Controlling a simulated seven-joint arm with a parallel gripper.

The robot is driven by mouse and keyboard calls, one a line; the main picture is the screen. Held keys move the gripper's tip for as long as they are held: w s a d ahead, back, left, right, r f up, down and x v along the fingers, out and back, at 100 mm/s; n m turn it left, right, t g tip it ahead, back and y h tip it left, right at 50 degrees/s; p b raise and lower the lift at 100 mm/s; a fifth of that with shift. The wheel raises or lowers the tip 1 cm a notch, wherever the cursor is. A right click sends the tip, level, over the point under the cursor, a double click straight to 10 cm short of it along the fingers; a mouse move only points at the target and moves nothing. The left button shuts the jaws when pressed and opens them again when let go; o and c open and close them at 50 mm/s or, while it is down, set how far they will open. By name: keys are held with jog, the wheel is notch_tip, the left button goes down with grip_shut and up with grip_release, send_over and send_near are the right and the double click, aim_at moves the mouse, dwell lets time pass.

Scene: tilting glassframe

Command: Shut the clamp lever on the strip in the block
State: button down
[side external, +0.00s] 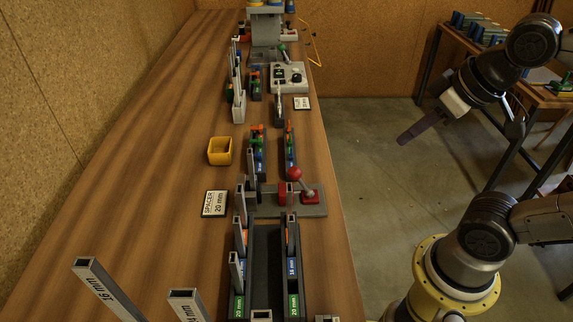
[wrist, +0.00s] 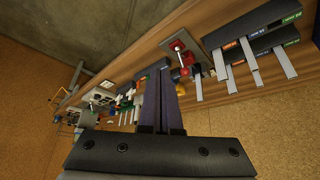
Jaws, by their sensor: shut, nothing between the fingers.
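The clamp lever (side external: 303,184) has a red ball knob (side external: 295,173) and stands up at a slant from its red base on a grey plate (side external: 315,211). A red block (side external: 284,192) is beside it on the same plate. I cannot make out the strip in the block clearly. My gripper (side external: 404,138) is shut and empty, out over the floor to the right of the bench, well apart from the lever. Its closed fingers (wrist: 160,80) point toward the bench in the wrist view.
A "SPACER 20 mm" card (side external: 214,204) and a yellow bin (side external: 220,151) are left of the clamp. Racks with upright grey strips (side external: 238,232) stand in front of it, and more racks (side external: 257,140) behind. The bench's left side is mostly clear.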

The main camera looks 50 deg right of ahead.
jog(key=w+r, duration=0.4)
jog(key=w, duration=0.4)
jog(key=n+g, duration=0.2)
jog(key=g, duration=0.1)
send_over(301, 182)
jog(key=w, duration=0.4)
jog(key=s+x, duration=0.1)
jog(key=x, duration=0.3)
jog(key=w+a+f+n+g+h, duration=0.1)
jog(key=w+a+f, duration=0.1)
jog(key=f, duration=0.3)
jog(key=shift+w+a+f, duration=0.15)
jog(key=shift+a+f, duration=0.2)
jog(key=shift+a, duration=0.45)
jog(key=f, duration=0.3)
jog(key=w+f, duration=0.1)
jog(key=f, duration=0.2)
jog(key=d+f, duration=0.1)
jog(key=f, duration=0.3)
jog(key=shift+w+d, duration=0.1)
jog(key=shift+w, duration=0.05)
jog(key=shift+s+d+r, duration=0.1)
jog(key=shift+s+r, duration=0.1)
jog(key=shift+s, duration=0.35)
jog(key=shift+s+d+r, duration=0.1)
jog(key=shift+s+r, duration=0.1)
jog(key=shift+s, duration=0.4)
jog(key=shift+s+d+r, duration=0.15)
jog(key=shift+s, duration=0.6)
